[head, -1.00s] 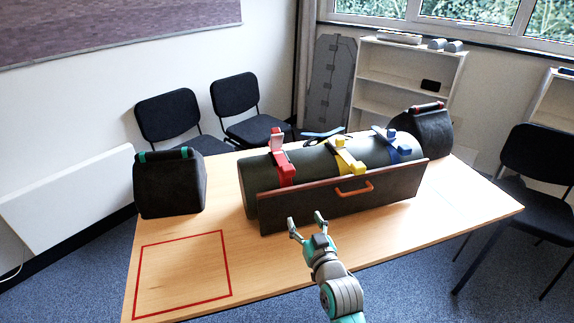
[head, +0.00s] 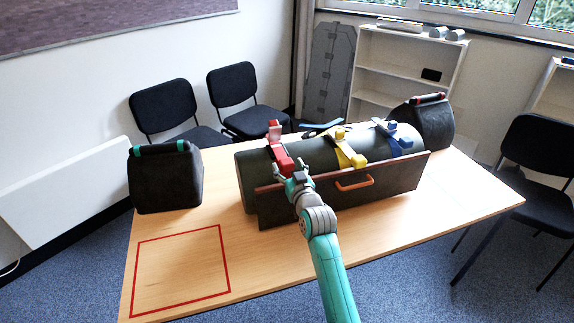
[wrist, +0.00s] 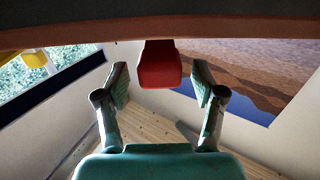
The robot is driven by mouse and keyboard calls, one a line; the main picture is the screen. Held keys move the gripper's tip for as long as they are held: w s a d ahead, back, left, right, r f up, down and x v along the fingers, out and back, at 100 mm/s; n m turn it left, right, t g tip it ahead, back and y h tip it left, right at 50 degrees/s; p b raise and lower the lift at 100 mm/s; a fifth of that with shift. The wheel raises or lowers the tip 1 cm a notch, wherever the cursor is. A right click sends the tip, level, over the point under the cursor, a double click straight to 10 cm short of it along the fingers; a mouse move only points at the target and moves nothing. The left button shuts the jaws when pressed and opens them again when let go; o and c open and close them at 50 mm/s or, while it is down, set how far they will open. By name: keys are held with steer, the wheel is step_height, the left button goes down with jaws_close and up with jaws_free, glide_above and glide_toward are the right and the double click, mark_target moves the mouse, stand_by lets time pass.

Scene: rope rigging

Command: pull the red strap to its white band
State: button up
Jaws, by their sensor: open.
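The red strap (head: 277,147) lies over the dark green roll on the table, with a red buckle-like piece standing up on top. Its front end comes down toward the front panel. My gripper (head: 289,172) is open at that front end, at the panel's top edge. In the wrist view a red block (wrist: 159,66), the strap's end, hangs between the two open fingers (wrist: 162,84), a little beyond their tips. I see no grip on it. I cannot make out a white band on the strap.
The roll (head: 246,170) also carries a yellow strap (head: 347,150) and a blue strap (head: 396,140). A dark front panel (head: 290,208) has an orange handle (head: 354,183). Black bags stand left (head: 168,180) and right (head: 430,122). The red-outlined table area (head: 180,272) is empty.

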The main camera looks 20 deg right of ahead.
mark_target(288, 168)
steer(key=shift+w, duration=0.75)
steer(key=shift+c, duration=0.3)
jaws_close()
steer(key=shift+s+d, duration=0.1)
steer(key=shift+s, duration=2.65)
steer(key=shift+o, duration=0.3)
jaws_free()
steer(key=shift+s, duration=0.1)
steer(key=s, duration=1.1)
steer(key=shift+s+d, duration=0.35)
steer(key=shift+s, duration=0.05)
